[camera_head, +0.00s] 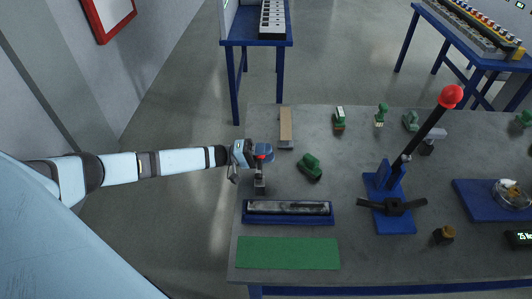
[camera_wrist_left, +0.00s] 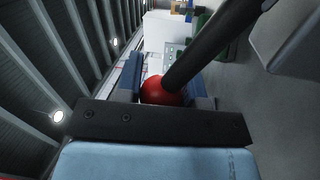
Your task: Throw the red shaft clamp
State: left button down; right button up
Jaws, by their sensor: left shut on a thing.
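My left gripper (camera_head: 262,157) is shut on a small red knob (camera_head: 261,157), over the left edge of the grey bench. The gripper hides most of the knob and its shaft. In the left wrist view the red knob (camera_wrist_left: 160,91) sits between the fingers, and a thick black rod (camera_wrist_left: 212,45) runs from it to the upper right. A small grey post (camera_head: 260,184) stands just below the gripper. A second, larger black lever (camera_head: 427,128) with a red ball (camera_head: 451,97) leans to the upper right on a blue base (camera_head: 389,217), apart from the gripper.
A blue tray (camera_head: 289,219) holding a dark bar and a green mat (camera_head: 288,252) lie in front of the gripper. A green part (camera_head: 311,166) and a brown block (camera_head: 286,127) lie nearby. Several small parts stand along the bench's back. A blue-legged table (camera_head: 257,43) stands behind.

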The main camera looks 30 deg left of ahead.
pick_arm(q)
jog(key=c, duration=0.8)
grip_release()
jog(key=shift+o, duration=0.2)
jog(key=b+v, duration=0.3)
jog(key=v, duration=1.1)
jog(key=shift+d, duration=0.1)
